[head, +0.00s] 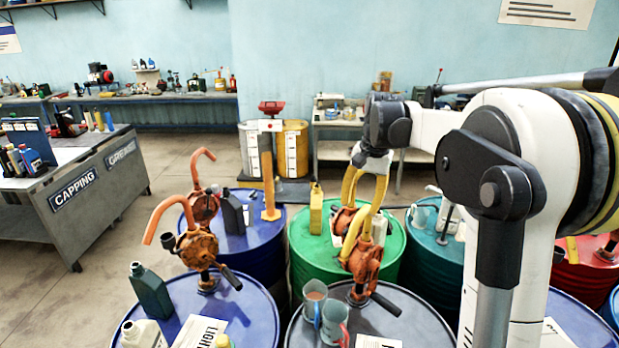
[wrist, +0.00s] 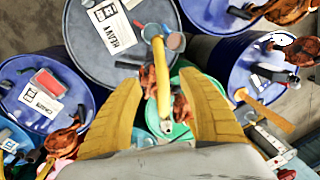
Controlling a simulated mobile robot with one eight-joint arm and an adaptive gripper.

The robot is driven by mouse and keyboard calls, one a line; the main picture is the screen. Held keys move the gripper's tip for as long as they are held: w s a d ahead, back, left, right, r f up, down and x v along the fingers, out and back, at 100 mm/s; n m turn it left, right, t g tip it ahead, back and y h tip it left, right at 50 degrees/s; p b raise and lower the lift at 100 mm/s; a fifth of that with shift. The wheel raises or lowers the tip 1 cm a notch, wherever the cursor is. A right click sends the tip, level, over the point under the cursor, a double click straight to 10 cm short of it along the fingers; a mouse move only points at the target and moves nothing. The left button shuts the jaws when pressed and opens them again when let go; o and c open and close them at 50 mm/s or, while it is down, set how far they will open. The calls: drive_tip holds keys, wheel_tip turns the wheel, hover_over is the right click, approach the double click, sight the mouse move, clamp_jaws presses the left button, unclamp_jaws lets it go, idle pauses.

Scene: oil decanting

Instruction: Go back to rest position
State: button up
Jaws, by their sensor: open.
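My gripper (head: 364,198) hangs from my wrist above the middle drums in the head view. Its two yellow fingers point down, apart and empty. In the wrist view the fingers of my gripper (wrist: 155,78) are spread wide. Behind the gap shows a yellow spout (wrist: 162,75) and part of a green drum top. In the head view the green drum (head: 306,240) carries a yellow bottle (head: 316,208). Orange hand pumps (head: 363,258) stand just below and beside my fingers. I cannot tell how close the fingertips are to the pumps.
Blue drums (head: 262,322) with pumps and bottles stand at the left. A grey drum (head: 425,320) in front holds two jugs (head: 333,325). A teal drum (head: 420,262) stands to the right. A capping bench (head: 98,195) is at far left. The floor between bench and drums is clear.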

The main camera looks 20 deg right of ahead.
drive_tip(key=s+a+f+n+t+b, duration=0.2)
drive_tip(key=s+a+f+n+b, duration=0.1)
drive_tip(key=s+a+f+b, duration=0.3)
drive_tip(key=s+a+f+n+t+b, duration=0.2)
drive_tip(key=s+a+f+b, duration=0.3)
drive_tip(key=s+f+b, duration=0.5)
drive_tip(key=s+a+f+n+t+h+b, duration=0.1)
drive_tip(key=s+a+f+b, duration=0.5)
drive_tip(key=f+b, duration=0.6)
wheel_tip(320, 180, down, 2)
drive_tip(key=s+n+t, duration=0.1)
drive_tip(key=s+n, duration=0.1)
drive_tip(key=shift+a+n, duration=0.35)
drive_tip(key=shift+n, duration=0.05)
